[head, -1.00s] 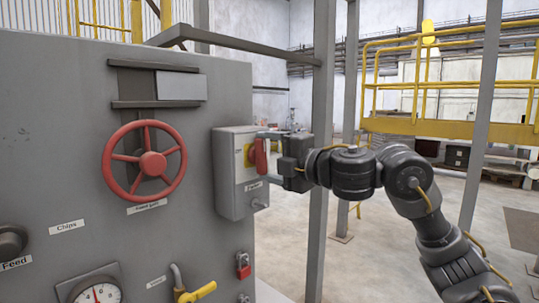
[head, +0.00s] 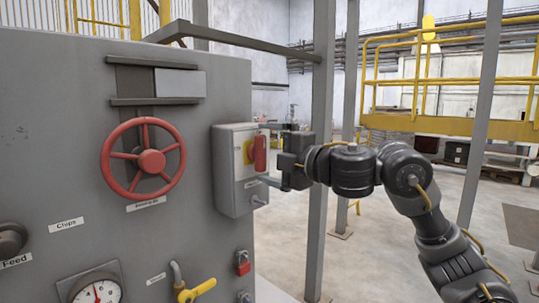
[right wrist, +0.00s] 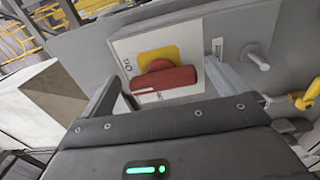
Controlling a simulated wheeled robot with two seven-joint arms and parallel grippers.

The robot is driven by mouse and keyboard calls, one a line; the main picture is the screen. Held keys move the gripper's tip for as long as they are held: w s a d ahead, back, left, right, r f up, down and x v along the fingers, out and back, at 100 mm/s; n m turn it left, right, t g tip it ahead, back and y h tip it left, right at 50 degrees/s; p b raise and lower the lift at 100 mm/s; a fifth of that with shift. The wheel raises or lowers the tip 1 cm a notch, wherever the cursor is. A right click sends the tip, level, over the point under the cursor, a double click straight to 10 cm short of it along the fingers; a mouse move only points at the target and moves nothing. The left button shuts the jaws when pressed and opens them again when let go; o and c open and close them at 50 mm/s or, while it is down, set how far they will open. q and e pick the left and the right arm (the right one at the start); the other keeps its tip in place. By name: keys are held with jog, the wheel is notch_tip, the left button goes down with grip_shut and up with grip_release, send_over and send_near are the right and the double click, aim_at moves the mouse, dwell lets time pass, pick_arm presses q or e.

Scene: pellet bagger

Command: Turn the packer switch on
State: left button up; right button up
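The packer switch is a red handle (head: 261,154) on a yellow plate (head: 247,153), on the front of a grey box (head: 231,190) fixed to the large grey panel. The handle stands upright in the head view. In the right wrist view the red handle (right wrist: 164,79) lies across the picture, with small marks by its left end. My right gripper (head: 272,154) is open, with its fingers apart above and below the handle. In the right wrist view the handle shows between and beyond the fingertips; I cannot tell whether they touch it. My left gripper is out of view.
A red handwheel (head: 151,162) is on the panel left of the box. A grey post (head: 321,200) stands behind my right gripper.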

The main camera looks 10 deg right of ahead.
jog(key=shift+s, duration=0.1)
jog(key=b+v, duration=0.4)
jog(key=v, duration=0.6)
jog(key=shift+s+d, duration=0.2)
jog(key=shift+f, duration=0.1)
